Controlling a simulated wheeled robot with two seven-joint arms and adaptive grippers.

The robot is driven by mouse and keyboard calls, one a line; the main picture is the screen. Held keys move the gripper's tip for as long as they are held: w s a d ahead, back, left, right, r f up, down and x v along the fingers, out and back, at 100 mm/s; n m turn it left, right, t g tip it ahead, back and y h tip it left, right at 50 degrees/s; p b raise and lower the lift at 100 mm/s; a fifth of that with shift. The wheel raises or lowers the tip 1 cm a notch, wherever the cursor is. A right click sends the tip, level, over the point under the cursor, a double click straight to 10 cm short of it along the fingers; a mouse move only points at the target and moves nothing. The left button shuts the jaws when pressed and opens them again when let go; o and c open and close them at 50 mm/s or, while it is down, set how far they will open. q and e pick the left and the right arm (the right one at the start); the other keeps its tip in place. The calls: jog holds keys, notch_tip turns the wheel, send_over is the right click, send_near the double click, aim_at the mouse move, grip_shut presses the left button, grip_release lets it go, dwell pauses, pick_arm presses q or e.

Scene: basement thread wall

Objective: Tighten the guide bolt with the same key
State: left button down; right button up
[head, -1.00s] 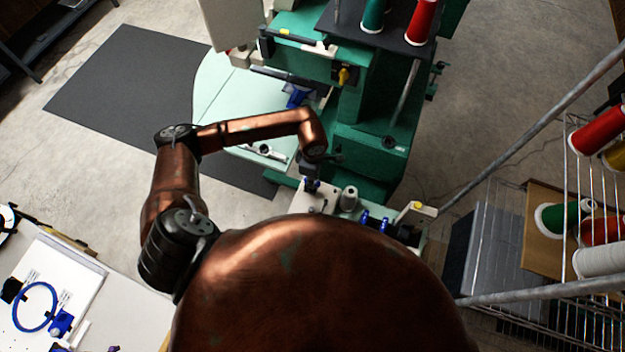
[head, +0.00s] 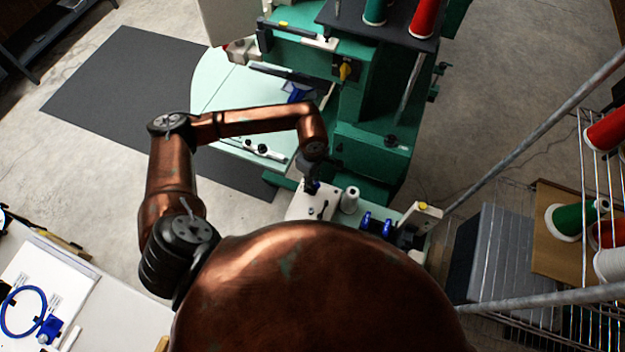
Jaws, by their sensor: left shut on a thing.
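My left arm reaches over from the left, and its gripper (head: 308,170) points down at the white plate (head: 298,207) of the green machine (head: 370,150). The gripper shows small and dark, partly behind its own wrist. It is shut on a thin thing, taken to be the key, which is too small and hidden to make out. I cannot tell whether the key touches the guide bolt, which I cannot pick out. My right gripper is not in view.
A white spool (head: 350,200) and blue parts (head: 376,224) stand to the right of the plate. A wire rack with thread cones (head: 575,220) is at the right. A white bench with a blue ring (head: 24,312) is at the lower left. The floor mat (head: 115,100) is clear.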

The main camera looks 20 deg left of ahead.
pick_arm(q)
jog(key=shift+m+b, duration=0.4)
jog(key=shift+r, duration=0.1)
jog(key=shift+n, duration=0.3)
jog(key=shift+r+n, duration=0.1)
jog(key=shift+n, duration=0.5)
jog(key=shift+r, duration=0.95)
jog(key=shift+r+p, duration=0.7)
jog(key=shift+r, duration=1.3)
